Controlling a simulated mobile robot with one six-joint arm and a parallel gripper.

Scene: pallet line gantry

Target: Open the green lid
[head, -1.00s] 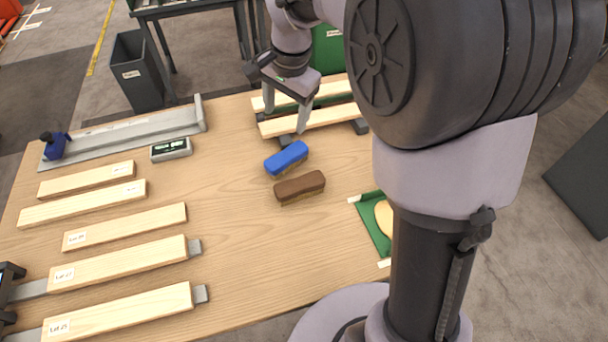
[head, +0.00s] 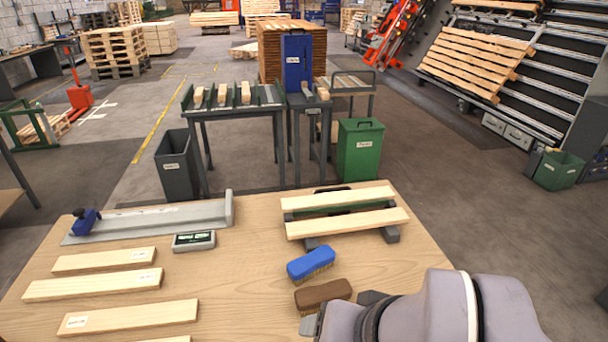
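The green bin (head: 358,155) stands on the floor beyond the table, right of the dark machine stand. Its green lid (head: 361,125) lies across the top and looks closed, with a small handle-like part on it. My gripper (head: 340,312) is only partly in view at the bottom, by the brown brush, far nearer to me than the bin. Its fingers are mostly hidden or cut off, so I cannot tell whether it is open.
The wooden table (head: 240,268) holds planks, a blue brush (head: 311,264), a brown brush (head: 323,295) and two slats on a dark rack (head: 392,234). A grey bin (head: 178,166) stands left of the green roller stand (head: 235,108).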

